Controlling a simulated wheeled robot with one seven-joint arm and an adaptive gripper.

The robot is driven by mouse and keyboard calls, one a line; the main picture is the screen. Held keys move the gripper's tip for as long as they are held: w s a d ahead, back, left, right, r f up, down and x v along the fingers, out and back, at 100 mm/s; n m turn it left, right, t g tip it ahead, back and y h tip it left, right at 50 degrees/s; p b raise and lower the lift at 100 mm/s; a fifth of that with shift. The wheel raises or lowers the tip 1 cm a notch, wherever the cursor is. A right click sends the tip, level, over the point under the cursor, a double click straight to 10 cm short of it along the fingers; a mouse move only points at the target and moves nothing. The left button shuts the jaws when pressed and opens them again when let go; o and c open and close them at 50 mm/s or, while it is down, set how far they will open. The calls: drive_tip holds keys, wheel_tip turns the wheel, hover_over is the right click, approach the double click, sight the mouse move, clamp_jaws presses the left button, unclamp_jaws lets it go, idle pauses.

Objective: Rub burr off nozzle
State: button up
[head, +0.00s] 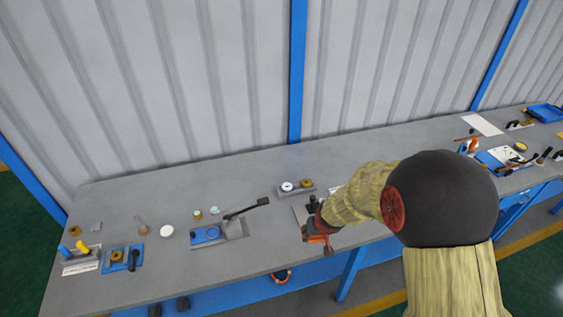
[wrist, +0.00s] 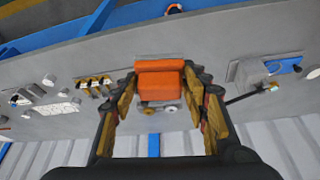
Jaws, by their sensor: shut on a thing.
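My gripper (head: 318,236) is shut on an orange block (wrist: 160,82), seen between the fingertips in the wrist view; the block also shows as a small orange patch in the head view (head: 318,240). My gripper is over the front part of the grey bench, beside a grey plate (head: 299,213) with a dark upright piece on it. My gripper and arm partly hide this plate. I cannot tell which piece is the nozzle, and no burr can be made out.
A small tray (head: 297,191) with a white ring (head: 287,186) and a brass ring (head: 306,183) stands behind. A blue-and-grey fixture (head: 218,234) with a black lever (head: 247,208) is to the left. Blue trays and tools crowd the far right. Bare bench (head: 185,287) lies front left.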

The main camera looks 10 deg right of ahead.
drive_tip(key=r+p, duration=0.4)
drive_tip(key=r, duration=0.1)
drive_tip(key=shift+d+r, duration=0.2)
drive_tip(key=shift+r, duration=0.1)
drive_tip(key=shift+w+d+f, duration=0.1)
drive_tip(key=shift+f, duration=0.1)
